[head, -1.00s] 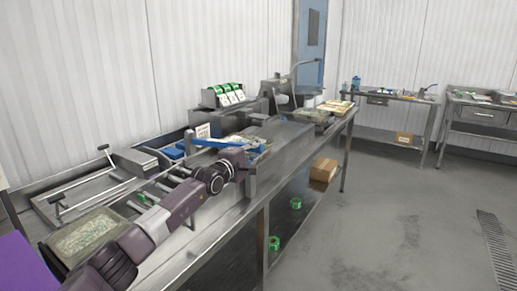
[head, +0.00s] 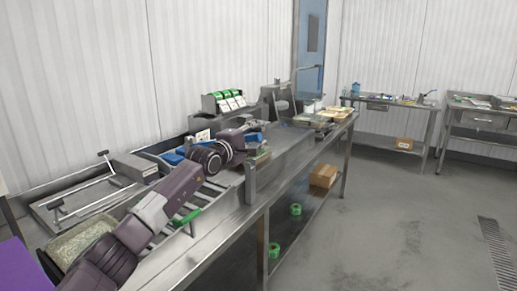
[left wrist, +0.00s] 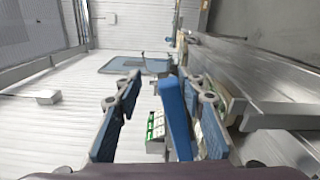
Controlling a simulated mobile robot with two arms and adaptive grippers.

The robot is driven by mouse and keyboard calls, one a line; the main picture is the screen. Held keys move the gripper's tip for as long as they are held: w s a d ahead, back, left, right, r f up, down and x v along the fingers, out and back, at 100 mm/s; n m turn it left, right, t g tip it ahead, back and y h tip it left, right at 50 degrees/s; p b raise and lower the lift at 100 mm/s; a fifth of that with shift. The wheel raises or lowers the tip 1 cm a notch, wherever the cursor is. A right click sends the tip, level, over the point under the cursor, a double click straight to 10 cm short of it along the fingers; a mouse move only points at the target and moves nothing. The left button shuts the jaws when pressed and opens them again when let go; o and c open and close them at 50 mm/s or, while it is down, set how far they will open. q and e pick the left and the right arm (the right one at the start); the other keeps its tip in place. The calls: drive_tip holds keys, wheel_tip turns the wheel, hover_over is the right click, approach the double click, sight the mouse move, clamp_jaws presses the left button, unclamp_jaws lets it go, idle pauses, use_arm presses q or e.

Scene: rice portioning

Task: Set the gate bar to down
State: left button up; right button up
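The blue gate bar (left wrist: 175,118) shows in the left wrist view as a long blue strip between the two fingers, closer to the right-hand finger. My left gripper (left wrist: 160,110) is open, its blue-padded fingers apart on either side of the bar, not closed on it. In the head view my left gripper (head: 256,128) is over the bench, beyond the grey metal post (head: 250,182). My arm and gripper hide most or all of the bar there, so its angle cannot be told from that view. My right gripper is not in view.
The metal bench (head: 222,232) runs away from me. A dispenser with green-and-white packs (head: 229,103) stands behind the gripper. A tray of rice-like material (head: 78,240) and a frame with rods (head: 85,195) lie at the left. A green handle (head: 187,216) is beside my arm.

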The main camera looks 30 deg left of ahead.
use_arm(q)
drive_tip(key=shift+r, duration=1.25)
drive_tip(key=shift+s+f+b, duration=0.15)
drive_tip(key=shift+s+b, duration=0.2)
drive_tip(key=shift+s, duration=0.15)
drive_tip(key=s+b, duration=0.5)
drive_tip(key=s, duration=0.2)
drive_tip(key=shift+s+a, duration=0.3)
drive_tip(key=shift+s, duration=0.05)
